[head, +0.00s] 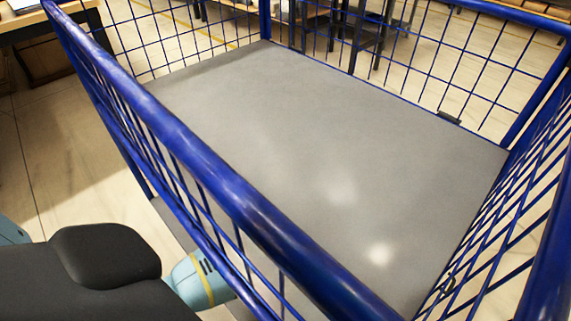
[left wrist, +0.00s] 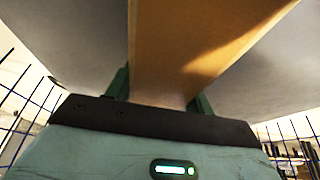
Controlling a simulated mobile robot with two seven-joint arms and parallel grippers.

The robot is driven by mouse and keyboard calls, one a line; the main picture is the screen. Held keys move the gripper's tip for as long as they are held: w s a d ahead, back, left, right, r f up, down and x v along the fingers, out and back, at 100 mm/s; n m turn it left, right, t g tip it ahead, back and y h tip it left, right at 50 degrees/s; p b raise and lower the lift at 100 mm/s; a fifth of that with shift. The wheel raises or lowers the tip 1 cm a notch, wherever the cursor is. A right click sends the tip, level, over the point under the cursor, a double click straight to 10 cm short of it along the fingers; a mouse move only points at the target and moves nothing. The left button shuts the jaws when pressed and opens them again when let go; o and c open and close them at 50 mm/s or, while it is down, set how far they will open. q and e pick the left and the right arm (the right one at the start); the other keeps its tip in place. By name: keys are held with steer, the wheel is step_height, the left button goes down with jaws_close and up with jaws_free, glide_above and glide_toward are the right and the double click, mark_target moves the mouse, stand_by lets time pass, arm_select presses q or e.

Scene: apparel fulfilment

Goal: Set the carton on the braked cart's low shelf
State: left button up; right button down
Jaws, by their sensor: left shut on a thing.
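The carton (left wrist: 195,45) shows in the left wrist view as a brown, flat-sided piece running up the picture. My left gripper (left wrist: 162,96) is shut on it, with a green finger on each side. The carton's far end is out of the picture. The cart has blue rails and mesh walls, with a broad, empty grey upper deck (head: 330,160) in the head view. A strip of a lower grey surface (head: 178,222) shows through the near side. The carton and left gripper are hidden in the head view. My right gripper is in neither view.
Grey surface (left wrist: 65,40) and blue mesh (left wrist: 25,110) flank the carton in the wrist view. A table (head: 50,25) stands at the upper left. Floor (head: 70,170) left of the cart is clear.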

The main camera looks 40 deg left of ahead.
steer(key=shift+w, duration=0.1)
arm_select(q)
steer(key=o, duration=0.9)
steer(key=shift+f, duration=0.1)
steer(key=o, duration=0.4)
steer(key=shift+c, duration=0.2)
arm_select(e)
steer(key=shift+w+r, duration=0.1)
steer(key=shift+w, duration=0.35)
arm_select(q)
steer(key=p+v, duration=0.4)
steer(key=v, duration=0.3)
steer(key=shift+r, duration=0.4)
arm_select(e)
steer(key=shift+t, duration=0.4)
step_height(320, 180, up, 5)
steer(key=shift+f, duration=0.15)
arm_select(q)
steer(key=shift+s, duration=0.1)
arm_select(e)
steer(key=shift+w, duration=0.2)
